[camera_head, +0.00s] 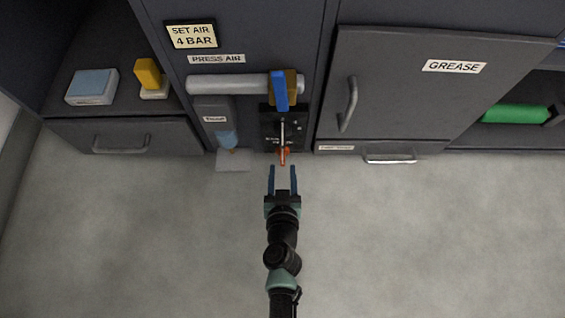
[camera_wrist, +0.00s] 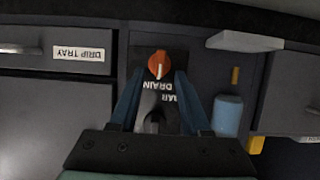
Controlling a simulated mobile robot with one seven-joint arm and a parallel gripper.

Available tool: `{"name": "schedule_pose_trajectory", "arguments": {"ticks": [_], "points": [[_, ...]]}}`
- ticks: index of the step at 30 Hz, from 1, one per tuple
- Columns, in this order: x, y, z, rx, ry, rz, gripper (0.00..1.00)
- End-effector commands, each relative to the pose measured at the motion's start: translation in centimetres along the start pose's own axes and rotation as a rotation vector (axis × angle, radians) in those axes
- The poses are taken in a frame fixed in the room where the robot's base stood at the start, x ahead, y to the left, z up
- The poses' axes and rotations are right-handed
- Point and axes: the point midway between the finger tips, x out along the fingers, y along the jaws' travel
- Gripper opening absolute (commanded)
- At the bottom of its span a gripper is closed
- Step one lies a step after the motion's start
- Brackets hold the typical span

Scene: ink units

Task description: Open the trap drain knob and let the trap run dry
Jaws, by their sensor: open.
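The drain knob (camera_head: 284,157) is orange and sits low on a black panel (camera_head: 270,126). In the wrist view the knob (camera_wrist: 159,64) has a pale pointer mark, with an upside-down DRAIN label beside it. The trap (camera_head: 226,138) is a clear bluish bowl to the left of the panel; in the wrist view the bowl (camera_wrist: 228,115) is on the right and looks blue. Its liquid level is unclear. My gripper (camera_head: 282,170) is open, its two blue fingers pointing at the knob. In the wrist view the fingertips (camera_wrist: 158,80) lie either side of the knob's lower part; contact is not visible.
A grey ledge (camera_head: 233,161) lies below the trap. A grey pipe (camera_head: 230,84) with a blue lever (camera_head: 280,90) runs above. The DRIP TRAY drawer handle (camera_head: 390,160) and GREASE door (camera_head: 400,90) are to the right. The floor (camera_head: 420,240) is clear.

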Motion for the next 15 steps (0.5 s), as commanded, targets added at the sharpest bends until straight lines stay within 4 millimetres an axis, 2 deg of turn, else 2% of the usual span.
{"name": "schedule_pose_trajectory", "arguments": {"ticks": [1,6,15], "points": [[1.0,0.1,0.1,0.001,0.001,0.002,0.47],[3.0,0.0,0.0,0.0,0.001,0.0,0.47],[3.8,0.0,0.0,0.0,0.0,0.0,0.47]]}}
